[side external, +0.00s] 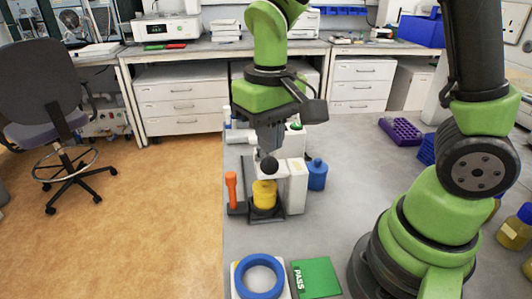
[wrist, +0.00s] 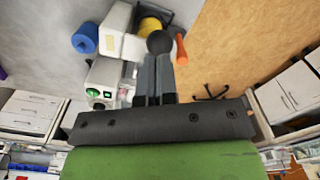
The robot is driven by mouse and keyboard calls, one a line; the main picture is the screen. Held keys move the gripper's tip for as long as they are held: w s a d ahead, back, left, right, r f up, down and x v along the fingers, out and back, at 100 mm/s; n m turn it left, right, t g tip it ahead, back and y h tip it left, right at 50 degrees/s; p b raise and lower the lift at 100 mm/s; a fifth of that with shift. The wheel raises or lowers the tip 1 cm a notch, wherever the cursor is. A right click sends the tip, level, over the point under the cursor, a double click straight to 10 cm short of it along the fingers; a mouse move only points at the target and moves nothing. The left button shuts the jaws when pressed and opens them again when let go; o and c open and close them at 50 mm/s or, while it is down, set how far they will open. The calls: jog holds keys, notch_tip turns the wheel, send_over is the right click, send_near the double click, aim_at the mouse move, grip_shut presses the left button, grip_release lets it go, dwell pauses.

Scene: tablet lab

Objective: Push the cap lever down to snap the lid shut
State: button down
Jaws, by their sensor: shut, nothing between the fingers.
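The capping device is a white housing (side external: 297,187) on a dark base, with a lever ending in a black ball knob (side external: 269,165). A yellow container (side external: 264,196) stands under the knob. My gripper (side external: 266,152) is shut and empty, pointing down just above the knob. In the wrist view the shut fingers (wrist: 159,58) reach to the black knob (wrist: 159,42), which overlaps their tips; I cannot tell whether they touch. The yellow container (wrist: 150,24) is partly hidden behind the knob. The lever's arm and the lid are mostly hidden.
An orange upright piece (side external: 231,188) stands left of the container, and a blue bottle (side external: 316,176) right of the housing. A blue ring (side external: 260,277) and a green PASS card (side external: 317,279) lie in front. The grey bench's left edge is close by.

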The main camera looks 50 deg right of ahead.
aim_at(270, 160)
jog(key=shift+f, duration=1)
jog(key=shift+s+a+f, duration=0.1)
jog(key=shift+f, duration=0.8)
dwell(0.5)
